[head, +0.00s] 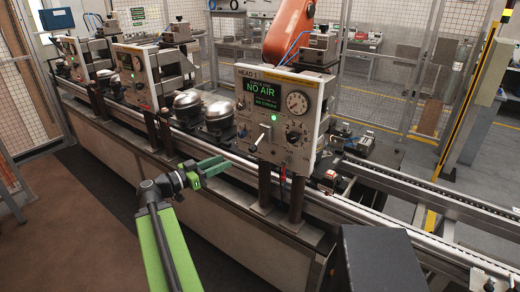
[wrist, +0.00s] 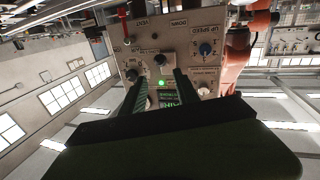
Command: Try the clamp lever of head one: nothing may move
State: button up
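The head 1 panel (head: 275,112) is a light upright plate with a green-lettered display reading "NO AIR" (head: 264,87). A pale-handled lever (head: 263,135), which I take to be the clamp lever, sticks out of its lower left part. My gripper (head: 220,163) is green and sits in front of and below the panel, apart from the lever. In the wrist view the panel (wrist: 140,45) appears upside down, and a dark lever or knob (wrist: 160,59) lies between and beyond the spread fingers (wrist: 161,80). The gripper is open and empty.
A round gauge (head: 297,102) and small knobs share the panel. Dark metal compressors (head: 219,118) stand left of it on the conveyor line. More head panels (head: 136,78) stand farther left. A red-orange robot arm (head: 289,30) is behind. The brown floor (head: 75,215) at left is clear.

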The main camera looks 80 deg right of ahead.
aim_at(257, 143)
jog(key=x, duration=1.7)
jog(key=shift+s+f, duration=0.15)
grip_shut()
jog(key=shift+a+f, duration=0.1)
dwell(0.4)
